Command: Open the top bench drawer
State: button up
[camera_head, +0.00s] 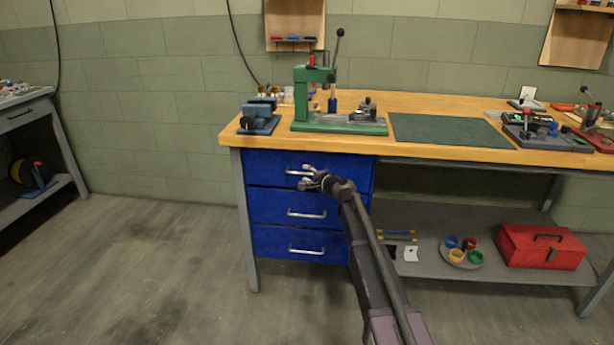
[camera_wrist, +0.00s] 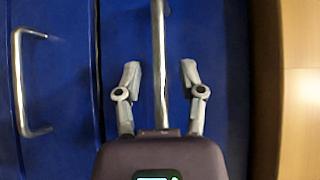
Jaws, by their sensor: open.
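The top drawer (camera_head: 268,161) is blue and looks shut, flush in the bench's drawer unit. Its silver bar handle (camera_head: 292,172) shows just left of my gripper (camera_head: 306,178) in the head view. In the wrist view the handle (camera_wrist: 159,40) runs between the two grey fingers of my gripper (camera_wrist: 160,72), with a gap on each side. My gripper is open and not closed on the handle. The drawer front (camera_wrist: 225,80) fills much of the wrist view. My gripper and arm hide the right part of the handle in the head view.
The middle drawer (camera_head: 270,207) and bottom drawer (camera_head: 275,242) below look shut. The wooden bench top (camera_head: 420,104) overhangs the drawers and carries a green press (camera_head: 340,126) and a blue vise (camera_head: 258,122). A lower shelf (camera_head: 430,215) holds a red toolbox (camera_head: 545,247). Floor in front is clear.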

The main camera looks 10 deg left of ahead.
grip_shut()
jog(key=shift+s, duration=0.1)
dwell(0.3)
